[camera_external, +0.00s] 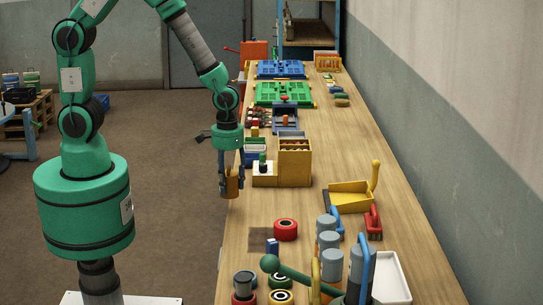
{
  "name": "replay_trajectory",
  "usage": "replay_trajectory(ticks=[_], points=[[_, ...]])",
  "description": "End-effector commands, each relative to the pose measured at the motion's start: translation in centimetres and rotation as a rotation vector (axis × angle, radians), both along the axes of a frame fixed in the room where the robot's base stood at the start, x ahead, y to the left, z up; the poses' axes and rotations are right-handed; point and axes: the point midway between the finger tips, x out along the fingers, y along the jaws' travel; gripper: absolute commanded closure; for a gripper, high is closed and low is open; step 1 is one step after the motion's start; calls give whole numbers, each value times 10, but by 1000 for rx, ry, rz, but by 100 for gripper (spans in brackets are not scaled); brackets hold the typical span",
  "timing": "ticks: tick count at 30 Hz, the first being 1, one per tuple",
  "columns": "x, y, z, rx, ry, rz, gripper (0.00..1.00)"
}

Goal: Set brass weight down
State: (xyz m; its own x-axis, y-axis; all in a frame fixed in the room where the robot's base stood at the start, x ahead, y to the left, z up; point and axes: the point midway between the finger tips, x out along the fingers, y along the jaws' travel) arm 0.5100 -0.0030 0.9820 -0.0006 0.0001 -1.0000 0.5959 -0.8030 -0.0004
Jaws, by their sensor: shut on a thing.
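My gripper (231,192) points down at the left edge of the long wooden bench (331,145). It is shut on the brass weight (232,183), a small orange-brown piece held between the dark fingers. The fingers cover parts of the weight's sides. From this angle I cannot tell whether the weight touches the bench or hangs above it.
A red roll (286,229) lies nearer the camera, beside a dark square patch (262,240). A yellow dustpan (348,199) lies farther right. Bare wood lies between these.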

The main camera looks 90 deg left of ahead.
Motion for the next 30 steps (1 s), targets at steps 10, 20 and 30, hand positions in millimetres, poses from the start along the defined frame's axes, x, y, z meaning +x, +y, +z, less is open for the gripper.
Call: replay_trajectory(ticks=[10, 20, 30], points=[[52, 7, 3, 0, -5, 45, 100], [58, 8, 3, -1, -4, 50, 100], [64, 8, 2, 0, -5, 50, 100]])
